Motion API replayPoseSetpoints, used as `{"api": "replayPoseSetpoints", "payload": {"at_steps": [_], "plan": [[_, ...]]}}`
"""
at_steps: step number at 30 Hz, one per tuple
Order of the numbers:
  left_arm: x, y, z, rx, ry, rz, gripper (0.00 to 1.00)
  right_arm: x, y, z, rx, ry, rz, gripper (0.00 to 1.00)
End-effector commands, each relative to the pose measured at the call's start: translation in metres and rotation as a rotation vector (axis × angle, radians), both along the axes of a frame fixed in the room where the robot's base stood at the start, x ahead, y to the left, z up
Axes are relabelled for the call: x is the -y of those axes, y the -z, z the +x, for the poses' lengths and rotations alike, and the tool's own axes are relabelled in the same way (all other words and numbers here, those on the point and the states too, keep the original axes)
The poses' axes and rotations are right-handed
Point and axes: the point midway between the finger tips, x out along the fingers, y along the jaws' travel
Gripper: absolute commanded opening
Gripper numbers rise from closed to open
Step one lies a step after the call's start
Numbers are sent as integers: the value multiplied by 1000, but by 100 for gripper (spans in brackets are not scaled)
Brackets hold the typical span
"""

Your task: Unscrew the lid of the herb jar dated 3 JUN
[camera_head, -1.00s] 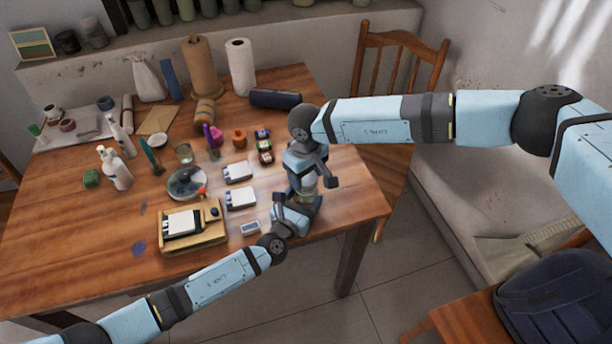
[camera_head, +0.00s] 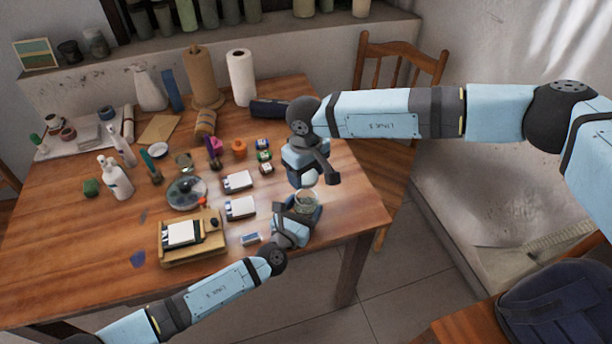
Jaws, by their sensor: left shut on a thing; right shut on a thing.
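A small clear glass jar (camera_head: 307,202) with greenish contents stands upright near the right edge of the wooden table. My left gripper (camera_head: 300,210) reaches in from below and is shut around its body. Its rim shows and there seems to be no lid on it. My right gripper (camera_head: 311,180) points down just above the jar with a small gap. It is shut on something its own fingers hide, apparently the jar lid. The date on the jar is too small to read.
White boxes (camera_head: 240,208), a wooden tray (camera_head: 205,252) and a small white-and-blue item (camera_head: 250,239) lie left of the jar. A round dish (camera_head: 187,193), bottles (camera_head: 117,180) and paper rolls (camera_head: 241,78) stand farther off. A chair (camera_head: 390,120) is behind the right edge.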

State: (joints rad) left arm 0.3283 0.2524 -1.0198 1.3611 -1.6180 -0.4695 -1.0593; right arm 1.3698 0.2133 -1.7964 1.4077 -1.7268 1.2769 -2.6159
Motion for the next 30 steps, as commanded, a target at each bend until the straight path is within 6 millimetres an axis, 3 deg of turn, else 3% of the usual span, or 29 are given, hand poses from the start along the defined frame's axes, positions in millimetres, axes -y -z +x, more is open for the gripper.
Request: {"api": "replayPoseSetpoints", "payload": {"at_steps": [1, 2, 6, 17, 30], "plan": [[0, 0, 0, 0, 0, 0, 3, 0, 0, 0, 0, 0, 0, 30], [0, 0, 0, 0, 0, 0, 72, 0, 0, 0, 0, 0, 0, 30], [0, 0, 0, 0, 0, 0, 99, 0, 0, 0, 0, 0, 0, 30], [-3, 0, -7, 0, 0, -1, 99, 0, 0, 0, 0, 0, 0, 30], [-43, 1, -83, -2, 0, 0, 99, 0, 3, 0, 0, 0, 0, 30]]}}
